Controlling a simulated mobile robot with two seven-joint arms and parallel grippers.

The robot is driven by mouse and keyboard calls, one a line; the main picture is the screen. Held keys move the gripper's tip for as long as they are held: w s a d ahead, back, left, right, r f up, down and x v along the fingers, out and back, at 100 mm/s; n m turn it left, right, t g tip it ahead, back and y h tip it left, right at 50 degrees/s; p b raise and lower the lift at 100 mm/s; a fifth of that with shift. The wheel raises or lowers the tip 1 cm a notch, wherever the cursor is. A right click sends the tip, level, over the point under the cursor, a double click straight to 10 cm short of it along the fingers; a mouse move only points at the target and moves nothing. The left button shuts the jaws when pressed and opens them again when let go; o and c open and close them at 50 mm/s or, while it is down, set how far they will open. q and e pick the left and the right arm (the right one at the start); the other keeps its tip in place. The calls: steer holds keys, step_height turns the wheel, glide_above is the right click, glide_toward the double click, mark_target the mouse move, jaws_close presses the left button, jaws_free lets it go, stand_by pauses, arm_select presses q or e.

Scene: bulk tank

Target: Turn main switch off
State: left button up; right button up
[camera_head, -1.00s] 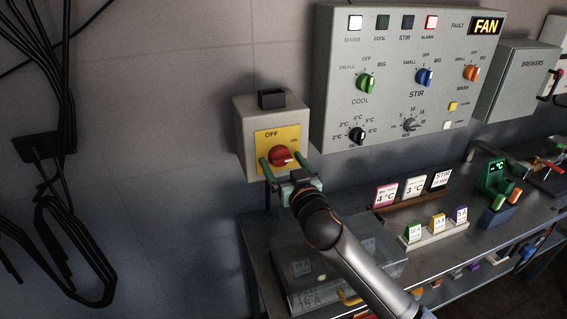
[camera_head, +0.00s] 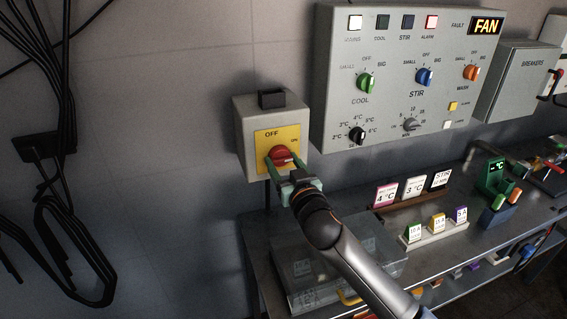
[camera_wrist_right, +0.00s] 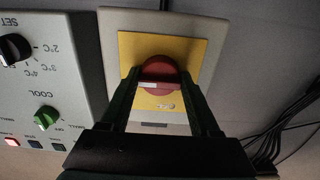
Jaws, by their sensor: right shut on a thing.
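The main switch is a grey wall box (camera_head: 241,128) with a yellow plate (camera_head: 262,142) marked OFF, and a red rotary knob (camera_head: 281,155) on it. The knob's white mark points right, toward the ON side, in the head view. My right gripper (camera_head: 284,165) is shut on the red knob with its green fingers on either side. In the right wrist view the knob (camera_wrist_right: 158,74) sits between the fingertips (camera_wrist_right: 160,82), and the yellow plate (camera_wrist_right: 190,52) lies behind it. My left gripper is not in view.
A control panel (camera_head: 335,95) with coloured knobs and lamps hangs just right of the switch; its white lamp (camera_head: 355,22) is lit. Below is a metal bench (camera_head: 265,245) with label cards and a clear box. Black cables (camera_head: 60,90) hang at left.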

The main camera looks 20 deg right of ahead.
steer(key=shift+n, duration=0.3)
steer(key=n+p, duration=0.2)
steer(key=n, duration=0.1)
steer(key=shift+r, duration=0.15)
steer(key=n+p, duration=0.2)
steer(key=n, duration=0.3)
steer(key=shift+d, duration=0.1)
steer(key=n+p, duration=0.2)
steer(key=n, duration=0.3)
steer(key=shift+p, duration=0.3)
steer(key=shift+n+p, duration=0.65)
steer(key=shift+n, duration=1.45)
steer(key=o, duration=1.4)
steer(key=shift+c, duration=0.2)
steer(key=shift+s, duration=0.15)
